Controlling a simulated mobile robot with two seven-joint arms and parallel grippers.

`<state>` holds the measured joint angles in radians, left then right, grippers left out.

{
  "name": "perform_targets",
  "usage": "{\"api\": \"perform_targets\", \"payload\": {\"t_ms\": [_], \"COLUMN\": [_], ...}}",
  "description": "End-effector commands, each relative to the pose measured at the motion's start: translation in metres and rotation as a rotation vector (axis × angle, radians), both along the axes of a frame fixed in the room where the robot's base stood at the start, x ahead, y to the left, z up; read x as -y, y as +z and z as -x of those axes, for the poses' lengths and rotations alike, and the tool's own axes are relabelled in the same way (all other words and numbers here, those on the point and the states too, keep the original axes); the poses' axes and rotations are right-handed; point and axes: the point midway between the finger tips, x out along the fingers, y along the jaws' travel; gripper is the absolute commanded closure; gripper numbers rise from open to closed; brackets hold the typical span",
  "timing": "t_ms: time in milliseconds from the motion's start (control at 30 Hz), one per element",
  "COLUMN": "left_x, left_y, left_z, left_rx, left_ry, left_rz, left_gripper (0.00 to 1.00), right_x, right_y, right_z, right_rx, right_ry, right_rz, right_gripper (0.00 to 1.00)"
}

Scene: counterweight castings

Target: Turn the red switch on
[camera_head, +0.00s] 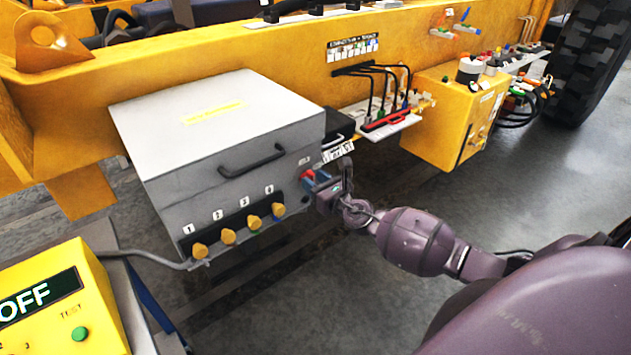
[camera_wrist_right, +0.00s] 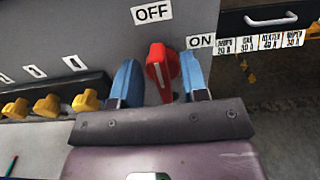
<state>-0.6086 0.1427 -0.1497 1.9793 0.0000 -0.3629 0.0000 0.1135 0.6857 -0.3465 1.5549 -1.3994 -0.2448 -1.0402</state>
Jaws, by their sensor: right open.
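The red switch (camera_head: 307,174) is a rotary handle on the right end of the front of a grey box (camera_head: 215,125). In the right wrist view the red switch (camera_wrist_right: 158,70) points up toward the OFF label (camera_wrist_right: 153,12), with the ON label (camera_wrist_right: 201,41) to its right. My right gripper (camera_head: 318,183) is at the switch. Its two blue fingers (camera_wrist_right: 161,82) are open, one on each side of the red handle, with visible gaps. Whether a finger touches it cannot be told. My left gripper is not in view.
Several yellow knobs (camera_head: 228,236) line the box's lower front, below a black handle (camera_head: 252,161). A yellow test unit reading OFF (camera_head: 62,306) stands at the lower left. A yellow control box (camera_head: 447,122) sits to the right. Bare floor shows below.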

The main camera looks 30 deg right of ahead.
Motion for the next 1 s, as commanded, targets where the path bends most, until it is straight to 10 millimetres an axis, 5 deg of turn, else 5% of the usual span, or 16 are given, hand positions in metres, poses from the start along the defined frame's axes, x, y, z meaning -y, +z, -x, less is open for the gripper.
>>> {"api": "perform_targets", "payload": {"t_ms": [200, 500, 1000], "left_x": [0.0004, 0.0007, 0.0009], "left_y": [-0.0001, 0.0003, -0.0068], "left_z": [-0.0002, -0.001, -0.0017], "left_rx": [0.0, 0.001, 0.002], "left_ry": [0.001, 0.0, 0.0], "left_rz": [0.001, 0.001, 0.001], "left_gripper": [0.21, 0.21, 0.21], "right_x": [-0.0001, -0.0001, 0.002], "right_y": [0.0, 0.0, -0.0014], "right_z": [-0.0003, -0.0002, -0.0004], "right_rx": [0.0, 0.0, -0.008], "right_ry": [0.0, 0.0, -0.001], "right_rz": [0.0, 0.0, -0.121], "right_gripper": [0.6, 1.0, 1.0]}}
